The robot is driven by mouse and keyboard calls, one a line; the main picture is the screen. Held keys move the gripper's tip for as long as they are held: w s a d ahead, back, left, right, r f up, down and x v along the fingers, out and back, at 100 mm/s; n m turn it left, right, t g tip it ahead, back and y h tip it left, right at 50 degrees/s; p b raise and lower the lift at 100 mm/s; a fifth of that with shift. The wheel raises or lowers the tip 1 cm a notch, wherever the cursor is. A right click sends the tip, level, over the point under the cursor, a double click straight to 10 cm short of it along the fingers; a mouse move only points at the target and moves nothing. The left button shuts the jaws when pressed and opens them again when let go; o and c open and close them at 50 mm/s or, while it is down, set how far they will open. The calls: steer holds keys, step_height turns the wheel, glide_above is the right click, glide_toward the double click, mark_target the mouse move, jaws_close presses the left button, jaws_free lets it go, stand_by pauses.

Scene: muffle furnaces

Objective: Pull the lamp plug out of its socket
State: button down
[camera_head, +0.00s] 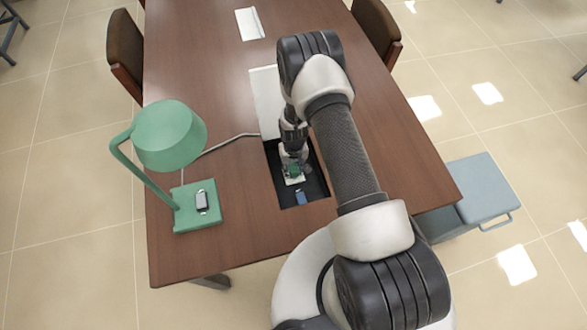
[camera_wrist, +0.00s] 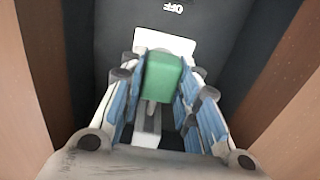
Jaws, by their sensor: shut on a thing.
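The green lamp plug (camera_wrist: 162,78) is between the blue-padded fingers of my gripper (camera_wrist: 160,88), which is shut on it. The white socket plate (camera_wrist: 180,43) lies just beyond the plug in the wrist view. The plug hides the contact, so I cannot tell whether it is fully seated. In the head view my gripper (camera_head: 293,165) reaches down into a dark recess (camera_head: 315,183) in the table, with the green plug (camera_head: 293,172) at its tip. The green lamp (camera_head: 170,137) stands on the table to the left, with a grey cord (camera_head: 228,142) running toward the recess.
A small blue item (camera_head: 301,197) is near the recess's front. The wooden table (camera_head: 205,80) is otherwise mostly clear. Chairs (camera_head: 125,48) stand around it.

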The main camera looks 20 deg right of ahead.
mark_target(293, 168)
step_height(293, 168, up, 3)
steer(key=shift+f+p, duration=0.1)
steer(key=shift+p, duration=0.3)
steer(key=shift+w+f, duration=0.15)
steer(key=c, duration=1.2)
jaws_free()
step_height(293, 168, up, 12)
